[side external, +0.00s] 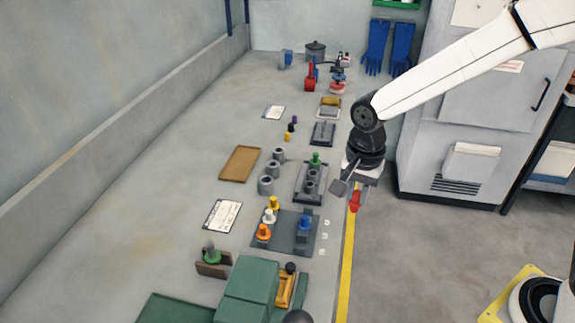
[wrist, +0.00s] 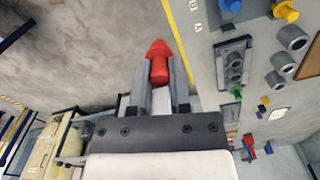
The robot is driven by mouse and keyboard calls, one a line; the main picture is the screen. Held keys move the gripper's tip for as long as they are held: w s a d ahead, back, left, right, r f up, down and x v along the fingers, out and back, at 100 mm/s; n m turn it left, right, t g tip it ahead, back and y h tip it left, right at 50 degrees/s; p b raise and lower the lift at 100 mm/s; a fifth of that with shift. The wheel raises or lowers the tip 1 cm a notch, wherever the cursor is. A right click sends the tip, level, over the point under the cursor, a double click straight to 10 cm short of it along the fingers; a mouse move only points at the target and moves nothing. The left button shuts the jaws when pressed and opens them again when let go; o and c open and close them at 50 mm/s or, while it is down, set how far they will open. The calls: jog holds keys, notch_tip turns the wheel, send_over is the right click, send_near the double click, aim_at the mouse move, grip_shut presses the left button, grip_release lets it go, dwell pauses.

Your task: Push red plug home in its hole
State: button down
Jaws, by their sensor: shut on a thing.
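My gripper (side external: 352,187) is shut on the red plug (side external: 355,201) and holds it in the air beside the table's right edge. In the wrist view the red plug (wrist: 159,62) sits between the two fingers (wrist: 159,85), its cone-shaped end beyond their tips. A dark rack (side external: 300,197) with grey round sockets and a green plug (side external: 315,160) stands left of my gripper. It also shows in the wrist view (wrist: 222,48). A dark plate (side external: 285,240) nearer the camera carries blue (side external: 305,222), orange (side external: 264,232), white and yellow plugs. I cannot tell which hole is the red plug's.
Several grey cylinders (side external: 265,185) and a brown tray (side external: 240,164) lie left of the rack. A green box (side external: 249,284) and a green plug on a brown stand (side external: 212,255) are near the camera. A grey cabinet (side external: 460,165) stands at right. The table's left side is clear.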

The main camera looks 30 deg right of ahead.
jog(key=shift+s+d+r, duration=0.1)
jog(key=shift+s+r, duration=0.1)
jog(key=shift+s, duration=0.25)
jog(key=shift+s+d+r, duration=0.1)
jog(key=shift+s+r, duration=0.1)
jog(key=shift+s, duration=0.2)
jog(key=w+d+f, duration=0.1)
jog(key=w, duration=0.9)
jog(key=w+d+f, duration=0.1)
jog(key=w, duration=0.9)
jog(key=shift+w+d+f, duration=0.2)
jog(key=shift+w+d, duration=0.15)
jog(key=shift+f, duration=0.1)
jog(key=shift+f, duration=2.8)
jog(key=shift+f, duration=1.7)
